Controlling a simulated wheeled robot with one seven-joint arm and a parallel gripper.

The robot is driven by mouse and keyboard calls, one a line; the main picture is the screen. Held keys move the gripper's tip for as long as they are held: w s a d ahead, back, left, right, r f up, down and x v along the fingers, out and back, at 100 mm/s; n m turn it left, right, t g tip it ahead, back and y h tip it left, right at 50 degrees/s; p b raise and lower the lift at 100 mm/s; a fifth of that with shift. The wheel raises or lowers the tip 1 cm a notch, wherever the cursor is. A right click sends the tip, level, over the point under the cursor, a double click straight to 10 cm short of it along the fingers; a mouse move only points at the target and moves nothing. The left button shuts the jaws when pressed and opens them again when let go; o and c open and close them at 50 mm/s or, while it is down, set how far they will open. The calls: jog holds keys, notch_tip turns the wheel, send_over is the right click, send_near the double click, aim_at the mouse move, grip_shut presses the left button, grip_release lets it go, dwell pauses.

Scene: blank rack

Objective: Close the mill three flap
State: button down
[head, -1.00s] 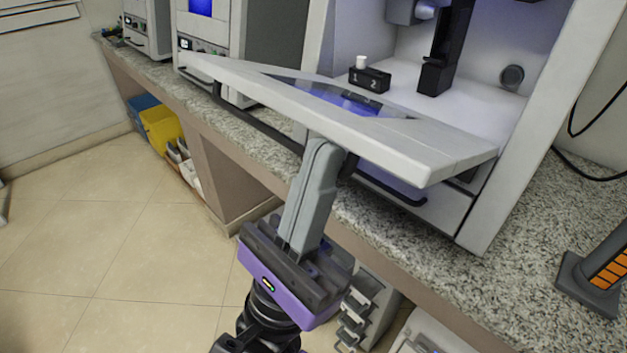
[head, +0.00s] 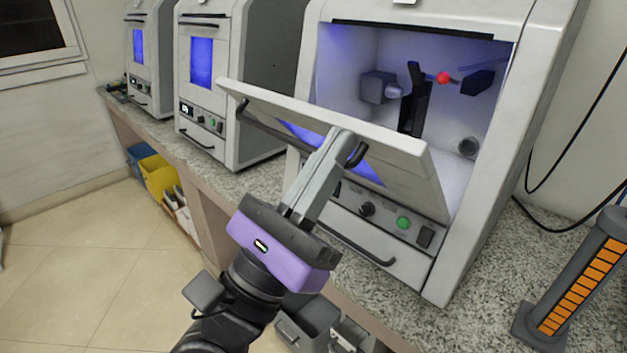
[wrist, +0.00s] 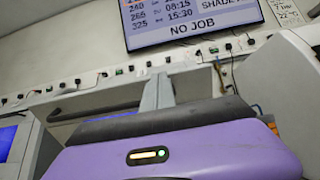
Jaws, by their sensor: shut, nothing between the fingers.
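The rightmost, nearest mill (head: 455,262) stands on the counter with its flap (head: 280,106) partly open. The flap is hinged low and tilts outward and up, so the lit chamber shows above it. A dark bar handle (head: 358,154) runs along the flap's outer side, partly hidden by my fingers. My gripper (head: 342,142) is shut and empty, its fingertips at the flap's outer side near the upper edge. I cannot tell whether they touch. In the wrist view the shut fingers (wrist: 157,92) point up and away.
Inside the chamber are a dark upright holder (head: 414,100) and a red ball (head: 443,78). Two similar mills stand to the left, including the middle mill (head: 205,85). An orange-striped post (head: 583,275) stands at the right. The floor (head: 90,260) at left is clear.

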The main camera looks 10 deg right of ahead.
jog(key=w+d+r+g+y+p, duration=0.2)
jog(key=w+d+r+y+p, duration=0.2)
jog(key=d+p, duration=0.4)
jog(key=w+d+r+g+y+p, duration=0.3)
jog(key=w+d+r+y+p, duration=0.1)
jog(key=w+d+p, duration=0.4)
jog(key=shift+d+r+g, duration=0.3)
jog(key=shift+d+r, duration=0.55)
jog(key=shift+r, duration=0.05)
